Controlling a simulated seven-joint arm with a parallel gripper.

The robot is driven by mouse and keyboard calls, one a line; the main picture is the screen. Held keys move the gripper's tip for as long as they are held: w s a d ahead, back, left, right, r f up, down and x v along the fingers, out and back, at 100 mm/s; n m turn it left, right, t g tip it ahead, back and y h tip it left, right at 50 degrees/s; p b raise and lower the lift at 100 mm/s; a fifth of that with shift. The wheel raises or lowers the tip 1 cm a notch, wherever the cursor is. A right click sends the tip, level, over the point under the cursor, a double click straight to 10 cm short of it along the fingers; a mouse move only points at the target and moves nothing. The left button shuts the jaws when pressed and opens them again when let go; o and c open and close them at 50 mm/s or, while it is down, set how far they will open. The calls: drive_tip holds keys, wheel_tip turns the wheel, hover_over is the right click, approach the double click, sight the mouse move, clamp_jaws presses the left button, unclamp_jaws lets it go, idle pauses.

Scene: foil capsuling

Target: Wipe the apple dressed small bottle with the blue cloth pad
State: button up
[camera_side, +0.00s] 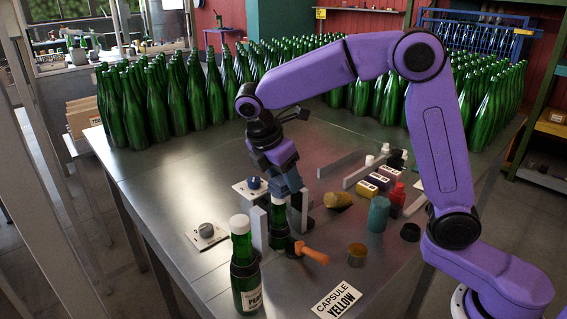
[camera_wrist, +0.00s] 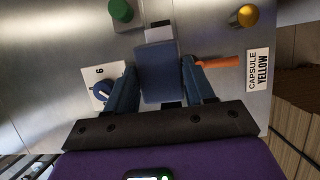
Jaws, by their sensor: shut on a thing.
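My gripper (camera_side: 288,190) points down over the work fixture. In the wrist view its two dark blue fingers (camera_wrist: 160,85) are on either side of the blue cloth pad (camera_wrist: 158,70), shut on it. A small green bottle (camera_side: 279,215) with a dark band stands upright directly under my gripper, between grey uprights. Another green bottle (camera_side: 244,270) with a white cap and a fruit label, which seems to read PEAR, stands at the front left.
An orange handle (camera_side: 312,255) sticks out beside the bottle under my gripper. A CAPSULE YELLOW card (camera_side: 338,300) lies in front. A blue knob (camera_side: 253,184) and a grey knob (camera_side: 207,230) are at left. A teal cylinder (camera_side: 378,215) stands right. Many green bottles (camera_side: 160,105) fill the back.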

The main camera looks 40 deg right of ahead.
sight(272, 194)
drive_tip(key=shift+a+f, duration=0.25)
drive_tip(key=shift+a, duration=0.2)
drive_tip(key=shift+c, duration=0.5)
drive_tip(key=shift+w+a, duration=0.2)
drive_tip(key=shift+a, duration=1.45)
drive_tip(key=shift+s+d, duration=0.2)
drive_tip(key=shift+d, duration=1.95)
drive_tip(key=shift+r, duration=4.15)
